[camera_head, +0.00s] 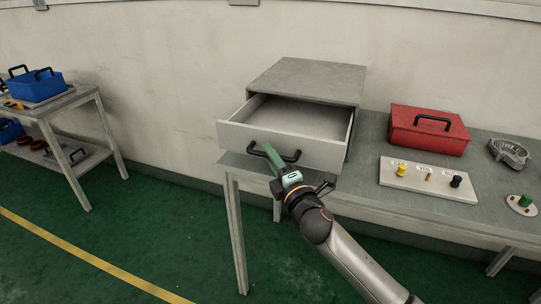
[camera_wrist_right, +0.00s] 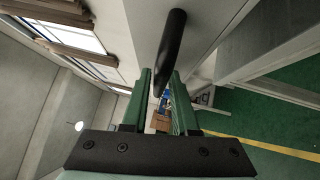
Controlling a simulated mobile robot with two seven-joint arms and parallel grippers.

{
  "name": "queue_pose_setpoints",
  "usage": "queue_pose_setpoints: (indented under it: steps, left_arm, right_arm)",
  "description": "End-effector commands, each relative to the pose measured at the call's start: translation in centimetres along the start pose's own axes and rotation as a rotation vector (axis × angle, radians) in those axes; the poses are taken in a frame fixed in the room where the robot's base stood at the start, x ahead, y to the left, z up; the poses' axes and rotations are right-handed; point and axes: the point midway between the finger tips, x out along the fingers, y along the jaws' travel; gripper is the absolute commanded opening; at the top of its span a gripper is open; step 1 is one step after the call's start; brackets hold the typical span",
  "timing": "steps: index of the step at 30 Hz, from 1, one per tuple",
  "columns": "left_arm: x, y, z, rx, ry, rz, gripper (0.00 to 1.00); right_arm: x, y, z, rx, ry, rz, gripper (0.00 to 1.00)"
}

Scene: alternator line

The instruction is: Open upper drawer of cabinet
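The grey cabinet (camera_head: 310,78) stands on the workbench against the wall. Its upper drawer (camera_head: 290,149) is pulled well out, and its empty inside shows. The black drawer handle (camera_head: 292,156) is on the drawer front. My right gripper (camera_head: 269,153) is at this handle, its green fingers crossing it near its left part. In the right wrist view the black handle (camera_wrist_right: 171,45) runs between the two green fingers (camera_wrist_right: 161,80), with little room beside it; the gripper looks shut on it. My left gripper is in neither view.
A side table (camera_head: 60,104) with blue crates stands at left. The green floor between is clear.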

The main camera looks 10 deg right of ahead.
Motion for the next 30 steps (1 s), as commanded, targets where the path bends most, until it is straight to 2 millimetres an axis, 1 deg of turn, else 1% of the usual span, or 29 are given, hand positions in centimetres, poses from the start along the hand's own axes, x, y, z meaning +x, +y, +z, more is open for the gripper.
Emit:
queue_pose_setpoints:
  steps: [1,4,5,12,16,20,30]
  left_arm:
    - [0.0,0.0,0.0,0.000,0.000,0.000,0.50]
    - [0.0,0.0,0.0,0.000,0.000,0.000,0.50]
    - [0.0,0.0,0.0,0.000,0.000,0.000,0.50]
    - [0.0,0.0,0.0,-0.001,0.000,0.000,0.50]
    - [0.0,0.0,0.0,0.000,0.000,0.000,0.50]
    - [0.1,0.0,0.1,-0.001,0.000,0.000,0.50]
    - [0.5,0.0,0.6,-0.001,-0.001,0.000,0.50]
  right_arm:
    - [0.0,0.0,0.0,0.000,0.000,0.000,0.34]
    - [0.0,0.0,0.0,0.000,-0.001,0.000,0.45]
    - [0.0,0.0,0.0,-0.001,-0.001,0.000,0.47]
    - [0.0,0.0,0.1,-0.001,-0.001,0.000,0.47]
    - [-0.7,-0.1,0.1,-0.001,-0.001,-0.002,0.47]
    - [-2.5,-0.1,0.0,-0.001,0.000,-0.002,0.47]
    - [-9.2,-0.2,0.0,0.000,0.000,-0.003,0.47]
